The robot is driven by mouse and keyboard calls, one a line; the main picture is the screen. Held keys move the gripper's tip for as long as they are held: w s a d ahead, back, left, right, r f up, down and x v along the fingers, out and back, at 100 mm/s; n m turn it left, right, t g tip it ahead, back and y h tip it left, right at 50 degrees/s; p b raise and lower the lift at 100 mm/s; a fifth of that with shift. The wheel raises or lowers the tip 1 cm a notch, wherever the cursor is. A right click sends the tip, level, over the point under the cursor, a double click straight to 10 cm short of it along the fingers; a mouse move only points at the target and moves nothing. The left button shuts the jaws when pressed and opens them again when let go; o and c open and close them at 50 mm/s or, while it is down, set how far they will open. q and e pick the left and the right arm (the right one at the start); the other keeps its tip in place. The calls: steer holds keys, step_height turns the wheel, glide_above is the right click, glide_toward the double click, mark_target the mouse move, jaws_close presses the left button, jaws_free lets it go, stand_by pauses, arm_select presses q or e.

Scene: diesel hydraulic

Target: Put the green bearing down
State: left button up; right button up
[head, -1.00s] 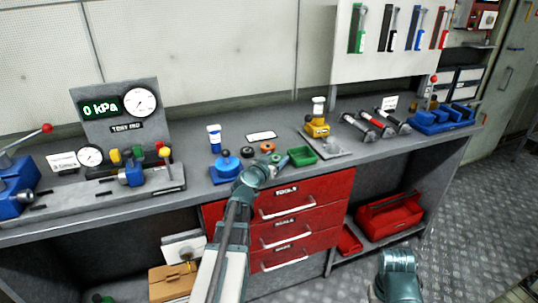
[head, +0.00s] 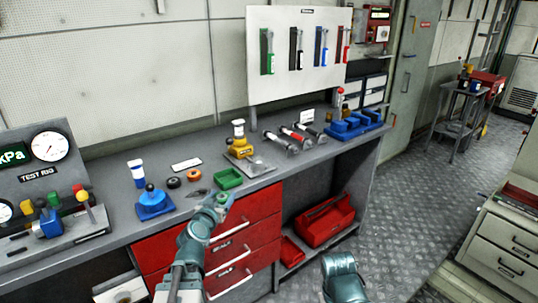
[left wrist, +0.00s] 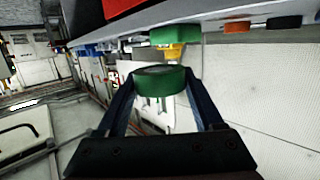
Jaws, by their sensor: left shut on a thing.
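My left gripper (head: 219,203) is shut on the green bearing (left wrist: 160,80), a thick ring held between the two fingertips. In the head view the bearing is small and partly hidden by the gripper. The gripper is at the bench's front edge, just in front of the green tray (head: 228,178), which also shows in the left wrist view (left wrist: 175,35). The bearing is held apart from the tray. Of my right arm only a link shows at the bottom of the head view; its gripper is out of view.
An orange ring (head: 193,174) and a black ring (head: 173,183) lie left of the tray. A blue fixture (head: 154,203) stands farther left, and a yellow device (head: 240,147) stands behind the tray. Red drawers (head: 232,239) are below the bench top (head: 110,218).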

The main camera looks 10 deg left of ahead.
mark_target(222, 196)
arm_select(q)
step_height(222, 196, up, 8)
steer(key=p, duration=0.8)
steer(key=shift+r, duration=0.25)
steer(key=shift+f, duration=0.1)
steer(key=shift+f, duration=0.1)
step_height(222, 196, down, 9)
steer(key=b, duration=0.9)
steer(key=shift+r, duration=0.2)
